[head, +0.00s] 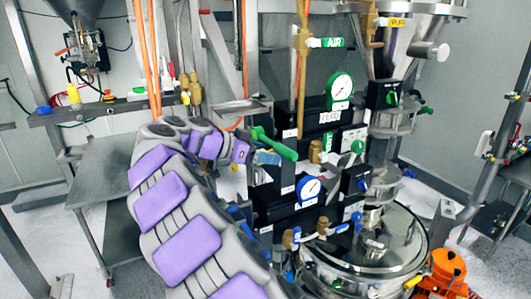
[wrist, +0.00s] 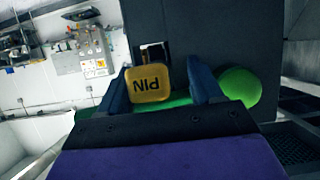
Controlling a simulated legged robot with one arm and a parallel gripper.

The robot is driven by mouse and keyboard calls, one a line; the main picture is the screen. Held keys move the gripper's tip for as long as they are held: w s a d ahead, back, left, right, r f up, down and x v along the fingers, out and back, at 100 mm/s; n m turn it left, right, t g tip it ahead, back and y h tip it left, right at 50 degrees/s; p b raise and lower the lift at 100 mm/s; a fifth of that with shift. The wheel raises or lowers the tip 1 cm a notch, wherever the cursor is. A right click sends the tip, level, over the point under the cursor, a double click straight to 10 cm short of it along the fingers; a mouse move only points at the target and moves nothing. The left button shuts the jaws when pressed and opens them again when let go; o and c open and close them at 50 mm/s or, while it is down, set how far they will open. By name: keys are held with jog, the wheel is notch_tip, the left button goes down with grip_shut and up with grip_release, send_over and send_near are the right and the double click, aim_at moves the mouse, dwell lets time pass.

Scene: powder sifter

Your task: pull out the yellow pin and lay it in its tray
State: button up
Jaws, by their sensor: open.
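My gripper (wrist: 157,78) is open, with one dark blue finger on each side of the pin head. The left finger is very close to the head; I cannot tell whether it touches. A wider gap shows on the right. In the head view my gripper (head: 267,158) is at the left side of the valve stack, and the pin cannot be made out there. A small metal tray-like shelf (head: 243,107) is behind my arm.
A green handle or knob (wrist: 240,87) is just right of the fingers. The valve stack has gauges (head: 340,87) and valves close by on the right. A round steel vessel (head: 375,245) stands below. A bench (head: 110,110) is at the left.

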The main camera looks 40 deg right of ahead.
jog(key=a, duration=0.2)
jog(key=shift+a+r, duration=0.1)
jog(key=shift+a, duration=0.3)
jog(key=shift+s+a+r, duration=0.1)
jog(key=shift+a+r, duration=0.05)
jog(key=shift+a, duration=0.4)
jog(key=shift+c, duration=0.5)
jog(key=d, duration=0.3)
jog(key=shift+d+f, duration=0.1)
jog(key=shift+f, duration=0.15)
jog(key=c, duration=0.9)
jog(key=shift+a, duration=0.4)
jog(key=shift+c, duration=0.5)
jog(key=shift+a+r, duration=0.15)
jog(key=shift+a, duration=0.45)
jog(key=shift+w+a+b, duration=0.1)
jog(key=shift+w+b, duration=0.15)
jog(key=shift+b, duration=0.2)
jog(key=shift+a, duration=0.1)
